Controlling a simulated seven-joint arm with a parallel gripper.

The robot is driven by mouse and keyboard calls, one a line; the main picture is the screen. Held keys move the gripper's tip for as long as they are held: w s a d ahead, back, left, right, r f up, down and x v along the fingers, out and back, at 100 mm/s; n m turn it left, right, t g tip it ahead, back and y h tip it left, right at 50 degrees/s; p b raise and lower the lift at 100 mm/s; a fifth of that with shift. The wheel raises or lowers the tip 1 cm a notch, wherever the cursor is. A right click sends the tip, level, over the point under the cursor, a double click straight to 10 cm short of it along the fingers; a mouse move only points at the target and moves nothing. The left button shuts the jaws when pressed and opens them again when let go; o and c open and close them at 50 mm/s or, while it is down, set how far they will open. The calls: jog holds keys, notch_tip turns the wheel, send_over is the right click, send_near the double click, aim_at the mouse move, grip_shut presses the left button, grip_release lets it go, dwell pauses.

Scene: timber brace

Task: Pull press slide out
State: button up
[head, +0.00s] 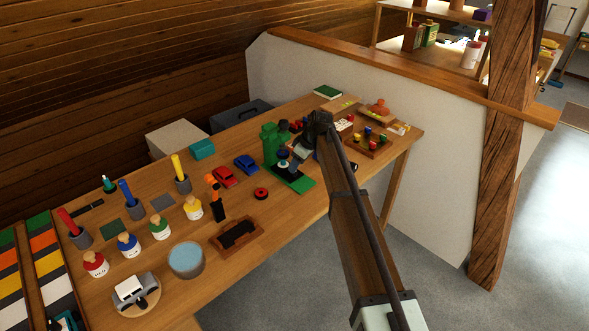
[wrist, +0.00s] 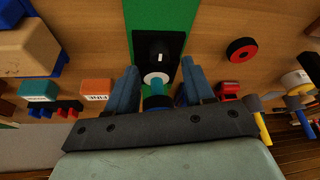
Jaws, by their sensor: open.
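The green press (head: 270,145) stands near the middle of the table, with its green base (head: 300,184) reaching toward the front edge. The base also shows in the wrist view (wrist: 178,15). A black slide plate with an upright black knob (wrist: 159,46) lies on it. A white round piece with a teal centre (wrist: 156,80) sits beside the knob, and a dark blue part shows below it. My gripper (wrist: 160,82) is open over the press, its fingers either side of the white piece, apart from the knob. In the head view my arm hides part of the press.
A red-and-black ring (head: 261,194) lies on the table before the press. A peg tray (head: 366,145) is at the right. Wood between the ring and the brown tray (head: 237,236) is mostly clear.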

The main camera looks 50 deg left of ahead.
jog(key=shift+x, duration=1.85)
jog(key=shift+c, duration=0.5)
grip_shut()
